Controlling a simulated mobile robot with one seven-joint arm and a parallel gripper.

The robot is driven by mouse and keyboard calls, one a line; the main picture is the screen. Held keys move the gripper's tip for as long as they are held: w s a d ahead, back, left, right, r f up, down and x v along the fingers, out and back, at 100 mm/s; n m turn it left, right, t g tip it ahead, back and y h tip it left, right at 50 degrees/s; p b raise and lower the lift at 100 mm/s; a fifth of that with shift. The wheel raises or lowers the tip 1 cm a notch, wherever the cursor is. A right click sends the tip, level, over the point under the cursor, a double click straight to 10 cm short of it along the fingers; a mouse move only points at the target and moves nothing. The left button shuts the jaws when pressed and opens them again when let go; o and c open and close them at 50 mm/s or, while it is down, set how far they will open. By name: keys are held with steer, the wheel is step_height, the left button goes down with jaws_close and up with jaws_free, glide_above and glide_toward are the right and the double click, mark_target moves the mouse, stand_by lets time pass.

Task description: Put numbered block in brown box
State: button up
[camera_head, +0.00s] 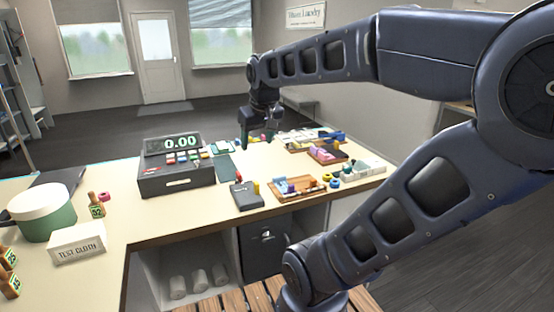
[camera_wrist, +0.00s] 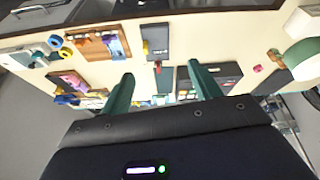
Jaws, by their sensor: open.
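A small brown block with a green label reading 32 (camera_head: 97,207) stands upright at the left of the counter, beside the green and white pot. In the wrist view a small dark brown shape (camera_wrist: 274,54) near the pot is probably this block. Two more brown numbered blocks (camera_head: 9,257) (camera_head: 10,284) are partly cut off at the left edge. Two low brown wooden trays lie on the counter's right part, a front one (camera_head: 273,198) and a back one (camera_head: 342,158), both holding small things. My gripper (camera_head: 257,141) is open and empty above the counter, its fingers (camera_wrist: 162,90) apart.
A cash register (camera_head: 177,180) stands mid-counter, left of my gripper. A TEST CLOTH box (camera_head: 78,244) and the pot (camera_head: 42,222) are at the left. A pink ring (camera_head: 104,196) lies beside the block. Counter between block and register is clear.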

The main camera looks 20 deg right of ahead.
steer(key=s+d+f+m, duration=0.1)
steer(key=s+d+f, duration=0.2)
steer(key=s+f, duration=0.1)
steer(key=shift+s+d+f+m, duration=0.3)
steer(key=shift+s+m, duration=0.1)
steer(key=shift+s, duration=0.5)
